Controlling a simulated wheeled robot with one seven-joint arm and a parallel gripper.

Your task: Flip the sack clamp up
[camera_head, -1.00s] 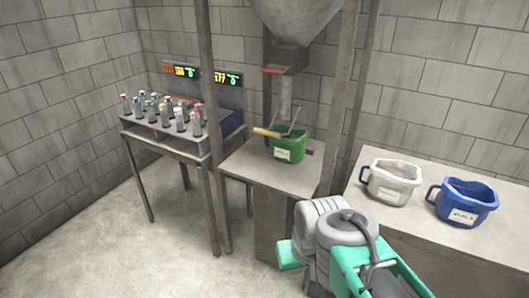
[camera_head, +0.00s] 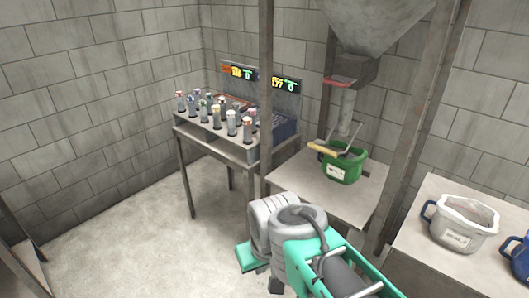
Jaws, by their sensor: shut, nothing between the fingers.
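A bent metal frame with a tan bar (camera_head: 323,149), which may be the sack clamp, sits at the green bucket (camera_head: 345,167). It slants from the bucket's left side up toward the spout. The white-labelled bucket stands on a small table under the spout (camera_head: 347,112) of the hopper. A red part (camera_head: 340,82) is at the spout's top, and I cannot tell whether it belongs to the clamp. My teal and grey arm reaches in from the bottom, in front of the table. Its end is hidden, so my gripper does not show.
A rack table (camera_head: 233,155) with several capped tubes and lit displays (camera_head: 258,77) stands left of the hopper. Metal posts (camera_head: 266,90) frame the hopper. A white bucket (camera_head: 462,222) and a blue bucket (camera_head: 519,258) stand on the right table. Floor at left is clear.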

